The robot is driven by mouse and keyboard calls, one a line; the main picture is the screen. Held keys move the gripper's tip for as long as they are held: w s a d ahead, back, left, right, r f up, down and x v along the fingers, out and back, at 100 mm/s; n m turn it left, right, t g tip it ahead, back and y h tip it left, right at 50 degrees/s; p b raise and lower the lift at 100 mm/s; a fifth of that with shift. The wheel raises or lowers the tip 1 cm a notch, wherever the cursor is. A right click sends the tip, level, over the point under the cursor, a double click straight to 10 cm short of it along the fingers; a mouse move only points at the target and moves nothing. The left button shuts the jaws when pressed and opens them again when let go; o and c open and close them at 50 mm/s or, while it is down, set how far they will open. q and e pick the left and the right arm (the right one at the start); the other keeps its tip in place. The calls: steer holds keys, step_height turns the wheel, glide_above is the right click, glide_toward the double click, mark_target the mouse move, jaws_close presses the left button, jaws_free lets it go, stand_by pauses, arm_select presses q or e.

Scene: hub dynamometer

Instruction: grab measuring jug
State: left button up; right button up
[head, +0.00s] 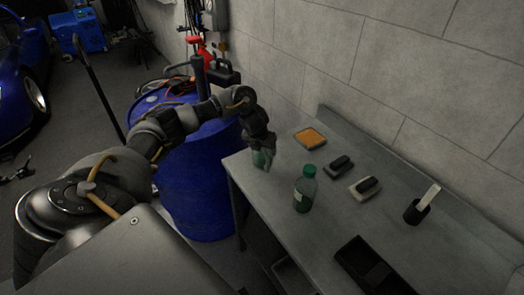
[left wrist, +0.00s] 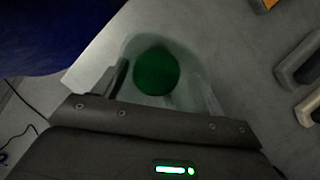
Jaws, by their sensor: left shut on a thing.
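The measuring jug (head: 262,158) is pale, see-through and greenish, at the far left corner of the grey bench (head: 277,207). My left gripper (head: 261,148) reaches down over it from above and is shut on it, hiding much of its upper part. In the left wrist view the jug (left wrist: 186,57) shows as a clear, wide outline around a dark green disc (left wrist: 156,71), between the fingers of my left gripper (left wrist: 165,88). I cannot tell whether its base touches the bench. My right gripper is not in view.
A green bottle (head: 305,190) stands just right of the jug. An orange-topped pad (head: 310,138), dark blocks (head: 339,167), a black cup (head: 416,212) with a pale stick and a black tray (head: 365,268) are farther right.

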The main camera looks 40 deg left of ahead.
arm_select(q)
steer(key=shift+r, duration=0.15)
steer(key=shift+w+r+b, duration=0.1)
steer(key=shift+r+b, duration=0.3)
steer(key=shift+r, duration=0.35)
steer(key=s+d+r+p, duration=0.6)
steer(key=s+d+r, duration=0.1)
steer(key=s+r, duration=0.4)
steer(key=shift+s+p, duration=0.3)
steer(key=shift+s, duration=0.2)
steer(key=shift+d, duration=0.15)
